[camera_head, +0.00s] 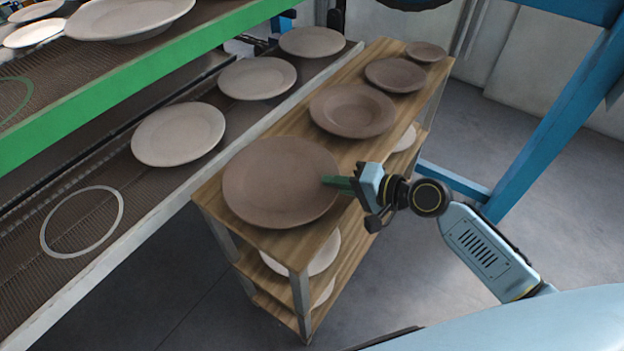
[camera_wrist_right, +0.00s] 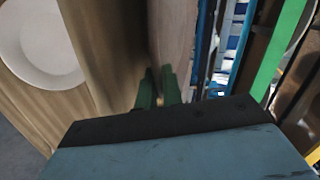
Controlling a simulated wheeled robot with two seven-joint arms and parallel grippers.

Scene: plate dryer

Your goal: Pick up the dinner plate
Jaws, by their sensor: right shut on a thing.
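The dinner plate (camera_head: 280,182) is the large brown one at the near end of the top of a wooden shelf cart (camera_head: 209,192). It looks flat on the top or very close to it; I cannot tell if there is a gap. My right gripper (camera_head: 328,181) is shut on its right rim, with green fingertips at the edge. In the right wrist view the fingers (camera_wrist_right: 157,88) close around the plate's edge (camera_wrist_right: 172,35), seen nearly edge-on. My left gripper is not in view.
Behind the plate on the cart are a brown bowl-like plate (camera_head: 352,110) and smaller dishes (camera_head: 395,74). Pale plates (camera_head: 318,252) sit on the lower shelves. On the left runs a mesh conveyor with plates (camera_head: 178,134) and a white ring (camera_head: 82,221), under a green-edged rack (camera_head: 150,68).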

